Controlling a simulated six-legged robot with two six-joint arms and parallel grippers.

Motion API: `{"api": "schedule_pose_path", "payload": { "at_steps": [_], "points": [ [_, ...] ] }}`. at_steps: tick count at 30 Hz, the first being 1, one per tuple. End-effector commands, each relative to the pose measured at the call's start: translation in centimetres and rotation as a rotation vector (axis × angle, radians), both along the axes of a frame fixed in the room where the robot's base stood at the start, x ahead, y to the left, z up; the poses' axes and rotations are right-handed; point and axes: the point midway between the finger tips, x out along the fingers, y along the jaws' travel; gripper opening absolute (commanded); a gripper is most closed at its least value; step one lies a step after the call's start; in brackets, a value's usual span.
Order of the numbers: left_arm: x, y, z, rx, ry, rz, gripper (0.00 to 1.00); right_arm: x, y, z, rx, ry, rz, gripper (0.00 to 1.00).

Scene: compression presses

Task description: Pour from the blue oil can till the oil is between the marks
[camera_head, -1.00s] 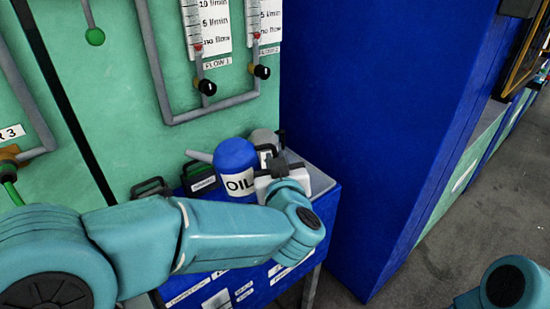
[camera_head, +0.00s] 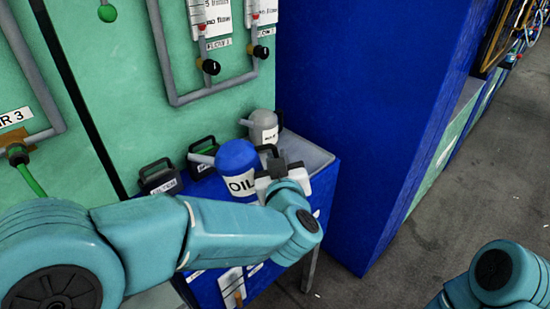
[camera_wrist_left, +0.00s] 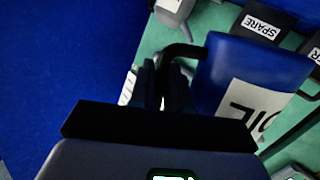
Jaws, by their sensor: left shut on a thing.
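The blue oil can (camera_head: 236,165) with a white OIL label is near the middle of the head view, roughly upright, over or on the blue-sided cart. Its lower part is hidden behind my left arm. My left gripper (camera_head: 280,167) is at the can's right side. In the left wrist view the fingers (camera_wrist_left: 163,90) are closed on the black handle of the oil can (camera_wrist_left: 235,65). I cannot tell whether the can touches the cart top. No oil or oil-level marks are visible. My right gripper is out of view; only part of that arm shows at lower right.
A grey can (camera_head: 263,127) and dark cans, one labelled SPARE (camera_head: 203,158) and one marked FILTER (camera_head: 160,178), stand on the cart (camera_head: 308,160) behind. Flow tubes with black knobs (camera_head: 210,66) are on the green panel. A blue cabinet wall (camera_head: 360,120) rises at right.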

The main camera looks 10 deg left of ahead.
Motion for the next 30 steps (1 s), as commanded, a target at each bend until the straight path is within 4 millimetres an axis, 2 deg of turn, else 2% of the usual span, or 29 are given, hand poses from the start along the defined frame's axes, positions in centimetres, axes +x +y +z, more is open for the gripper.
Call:
{"api": "schedule_pose_path", "payload": {
  "at_steps": [13, 25, 30],
  "points": [
    [0.3, -0.2, 0.4, -0.010, -0.008, -0.001, 0.00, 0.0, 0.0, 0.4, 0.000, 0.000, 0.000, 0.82],
    [0.2, -0.1, 1.2, -0.348, -0.101, -0.002, 0.00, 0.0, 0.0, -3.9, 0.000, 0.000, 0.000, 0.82],
    [0.0, 0.8, 1.5, -0.471, -0.133, -0.002, 0.00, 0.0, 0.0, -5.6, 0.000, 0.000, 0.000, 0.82]
  ]
}}
